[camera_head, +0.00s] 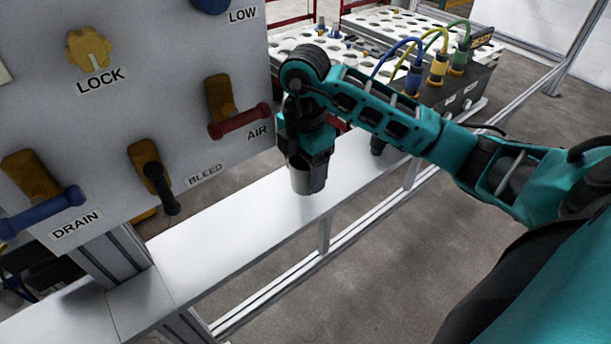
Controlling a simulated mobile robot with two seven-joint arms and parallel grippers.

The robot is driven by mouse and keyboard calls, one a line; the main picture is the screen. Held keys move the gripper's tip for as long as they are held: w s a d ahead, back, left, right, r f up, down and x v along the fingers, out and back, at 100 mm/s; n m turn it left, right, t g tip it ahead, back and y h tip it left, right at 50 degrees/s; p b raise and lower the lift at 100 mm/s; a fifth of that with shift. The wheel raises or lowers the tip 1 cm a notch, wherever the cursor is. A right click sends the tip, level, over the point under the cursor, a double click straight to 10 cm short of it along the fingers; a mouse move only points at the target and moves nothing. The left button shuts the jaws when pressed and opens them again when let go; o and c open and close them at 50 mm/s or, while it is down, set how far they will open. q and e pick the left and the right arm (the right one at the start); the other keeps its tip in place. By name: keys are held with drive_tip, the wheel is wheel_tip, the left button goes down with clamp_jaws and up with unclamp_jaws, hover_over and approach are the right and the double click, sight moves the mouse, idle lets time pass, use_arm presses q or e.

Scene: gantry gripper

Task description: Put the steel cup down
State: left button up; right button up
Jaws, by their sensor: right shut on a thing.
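The steel cup (307,178) is a small grey metal cylinder near the middle of the head view. My right gripper (308,155) points down and is shut on the cup's upper part. The cup hangs upright over, or stands on, the pale metal shelf (215,240); I cannot tell whether its bottom touches. My right arm comes in from the right side and hides part of the scene behind it. My left gripper is not in view.
A grey panel (130,60) with valve handles stands at the left, close to the shelf. A black box (455,92) with blue, yellow and green cables is behind my right arm. White perforated racks (400,27) stand farther back. The shelf's near left part is bare.

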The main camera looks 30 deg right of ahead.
sight(306, 179)
drive_tip(key=shift+f, duration=1.4)
drive_tip(key=shift+f, duration=0.15)
drive_tip(key=o, duration=1.1)
wheel_tip(306, 179, up, 12)
drive_tip(key=shift+r+p, duration=0.15)
drive_tip(key=shift+p, duration=0.75)
drive_tip(key=shift+s, duration=0.1)
